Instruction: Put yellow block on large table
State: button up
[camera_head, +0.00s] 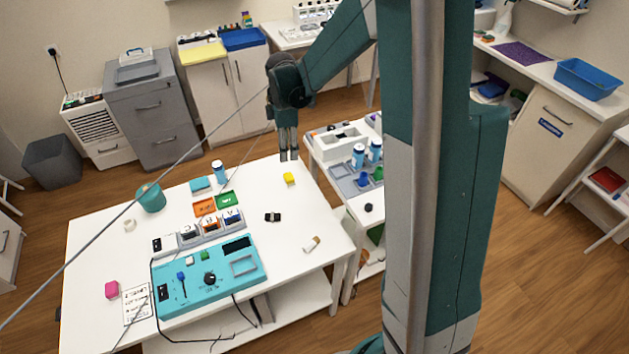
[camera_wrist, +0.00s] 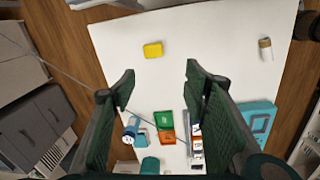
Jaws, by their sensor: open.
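The yellow block (camera_head: 289,178) lies on the large white table (camera_head: 300,215), near its far right edge. It also shows in the wrist view (camera_wrist: 153,50), alone on the white tabletop (camera_wrist: 215,40). My gripper (camera_head: 288,157) is above that far edge in the head view, a little above and beyond the block. In the wrist view my gripper (camera_wrist: 158,80) has its two dark fingers wide apart with nothing between them. The block lies ahead of the fingertips, apart from both.
A teal control panel (camera_head: 210,278), a teal cup (camera_head: 151,198), a blue-and-white can (camera_head: 219,171), green and orange trays (camera_head: 204,207), a black item (camera_head: 272,217) and a pink block (camera_head: 112,289) are on the table. A smaller cluttered table stands right. The tabletop around the yellow block is clear.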

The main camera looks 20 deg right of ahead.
jog(key=s+a+r+m+t, duration=0.3)
jog(key=s+r+m, duration=0.5)
jog(key=s+r, duration=0.75)
jog(key=s+r+m+t, duration=0.1)
jog(key=s+m, duration=0.3)
jog(key=s, duration=0.4)
jog(key=s+a+r+m+t, duration=0.1)
jog(key=s+m+t, duration=0.1)
jog(key=s, duration=0.7)
jog(key=shift+s+a+m, duration=0.3)
jog(key=shift+m, duration=0.6)
